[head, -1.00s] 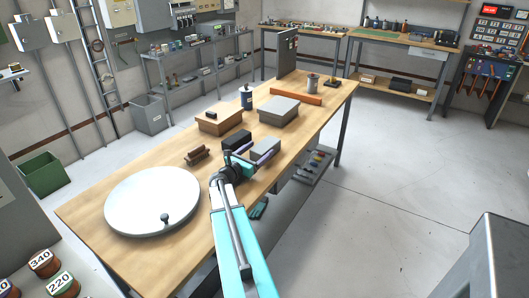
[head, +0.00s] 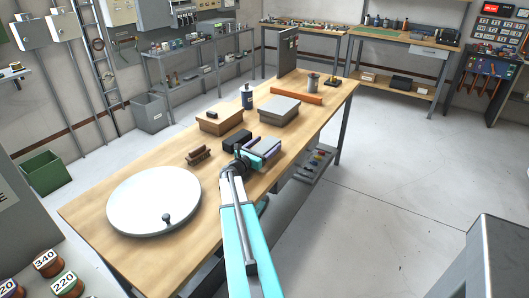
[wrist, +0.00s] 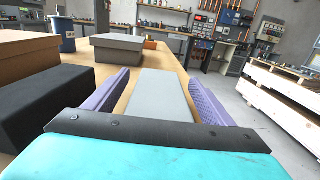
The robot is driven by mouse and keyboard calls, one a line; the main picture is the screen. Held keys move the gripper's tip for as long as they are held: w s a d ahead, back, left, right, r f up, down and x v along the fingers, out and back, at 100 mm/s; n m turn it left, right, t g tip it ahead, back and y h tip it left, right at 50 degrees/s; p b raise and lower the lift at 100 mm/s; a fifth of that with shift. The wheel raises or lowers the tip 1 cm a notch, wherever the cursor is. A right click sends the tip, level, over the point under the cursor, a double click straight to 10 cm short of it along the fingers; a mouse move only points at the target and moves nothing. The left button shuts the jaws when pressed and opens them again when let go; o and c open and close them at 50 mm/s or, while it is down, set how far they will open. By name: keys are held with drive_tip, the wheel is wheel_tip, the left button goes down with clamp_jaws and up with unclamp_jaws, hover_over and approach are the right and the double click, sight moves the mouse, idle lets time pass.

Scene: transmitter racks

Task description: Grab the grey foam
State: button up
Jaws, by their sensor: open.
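The grey foam (head: 265,144) is a pale grey block on the wooden workbench, near its right edge. In the wrist view the grey foam (wrist: 160,96) lies lengthwise between the two purple ridged fingers of my gripper (wrist: 160,82). The fingers stand apart, one along each side of it, with narrow gaps that I cannot judge exactly. In the head view my gripper (head: 263,149) is low over the bench at the block, and partly hides it. The block's near end is hidden by the gripper's dark crossbar in the wrist view.
A black block (head: 237,138) stands close on the left, also in the wrist view (wrist: 42,108). Beyond are a brown box (head: 219,123) and a grey-lidded box (head: 278,113). A white round plate (head: 154,201) and brown bars (head: 198,155) lie left. Right of the bench is open floor.

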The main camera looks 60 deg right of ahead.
sight(266, 144)
drive_tip(key=c, duration=1.1)
drive_tip(key=shift+r, duration=0.15)
drive_tip(key=shift+c, duration=0.2)
drive_tip(key=shift+r, duration=0.75)
drive_tip(key=shift+r+b, duration=0.45)
drive_tip(key=shift+r, duration=0.5)
drive_tip(key=s+a+r, duration=0.1)
drive_tip(key=s+a, duration=0.8)
drive_tip(key=a, duration=0.1)
drive_tip(key=shift+r, duration=0.25)
drive_tip(key=s+a+p, duration=0.1)
drive_tip(key=p, duration=0.5)
drive_tip(key=shift+s+r, duration=0.1)
